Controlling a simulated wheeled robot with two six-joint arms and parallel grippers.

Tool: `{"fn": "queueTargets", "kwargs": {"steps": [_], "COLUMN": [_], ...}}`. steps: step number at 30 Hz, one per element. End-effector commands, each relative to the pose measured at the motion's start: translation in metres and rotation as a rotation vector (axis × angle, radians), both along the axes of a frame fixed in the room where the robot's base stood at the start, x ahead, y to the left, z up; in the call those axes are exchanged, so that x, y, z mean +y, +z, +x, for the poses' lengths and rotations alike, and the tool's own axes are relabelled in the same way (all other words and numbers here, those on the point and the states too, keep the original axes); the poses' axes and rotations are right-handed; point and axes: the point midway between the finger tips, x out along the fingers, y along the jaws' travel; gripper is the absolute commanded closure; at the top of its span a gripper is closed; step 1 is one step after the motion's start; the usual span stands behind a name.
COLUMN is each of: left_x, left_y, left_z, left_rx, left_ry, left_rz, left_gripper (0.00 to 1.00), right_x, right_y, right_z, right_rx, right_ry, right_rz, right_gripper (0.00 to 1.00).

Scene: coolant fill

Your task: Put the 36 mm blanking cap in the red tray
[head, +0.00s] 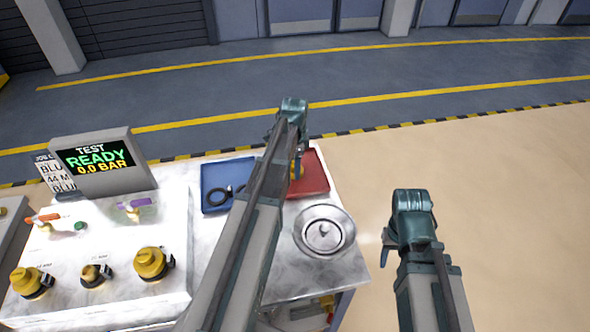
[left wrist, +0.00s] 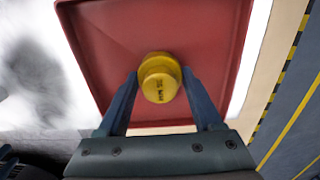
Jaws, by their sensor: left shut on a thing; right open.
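A yellow blanking cap (left wrist: 159,78) is between the fingertips of my left gripper (left wrist: 160,82), which is shut on it. The marking on the cap is too small to read. The red tray (left wrist: 100,30) lies under the cap in the left wrist view; I cannot tell whether the cap touches its floor. In the head view the red tray (head: 318,178) is at the back right of the bench, and my left arm hides part of it and most of the left gripper (head: 297,170). My right gripper (head: 412,225) is open, off the bench's right side, its fingertips hard to make out.
A blue tray (head: 214,200) with black rings is left of the red tray. A round metal dish (head: 325,248) stands in front of it. The test unit (head: 115,240) has several yellow-capped ports and a display (head: 95,160) reading READY, 0.0 BAR. Open floor lies to the right.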

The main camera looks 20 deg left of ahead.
Motion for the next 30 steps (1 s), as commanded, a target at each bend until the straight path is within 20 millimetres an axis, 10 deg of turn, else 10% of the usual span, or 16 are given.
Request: {"fn": "queueTargets", "kwargs": {"steps": [8,9,14,30], "left_x": [0.0,0.0,0.0,0.0], "left_y": [-0.003,-0.002,-0.001,0.011], "left_z": [0.0,0.0,0.0,0.0], "left_rx": [0.0,0.0,0.0,0.0], "left_ry": [0.0,0.0,0.0,0.0], "left_rz": [0.0,0.0,0.0,0.0], "left_gripper": [0.86,0.29,0.03,0.03], "right_x": [0.0,0.0,0.0,0.0], "right_y": [-0.003,-0.002,-0.001,0.011], "right_z": [0.0,0.0,0.0,0.0], "right_rx": [0.0,0.0,0.0,0.0], "right_ry": [0.0,0.0,0.0,0.0], "right_rz": [0.0,0.0,0.0,0.0], "right_gripper": [0.5,0.5,0.5,0.5]}}
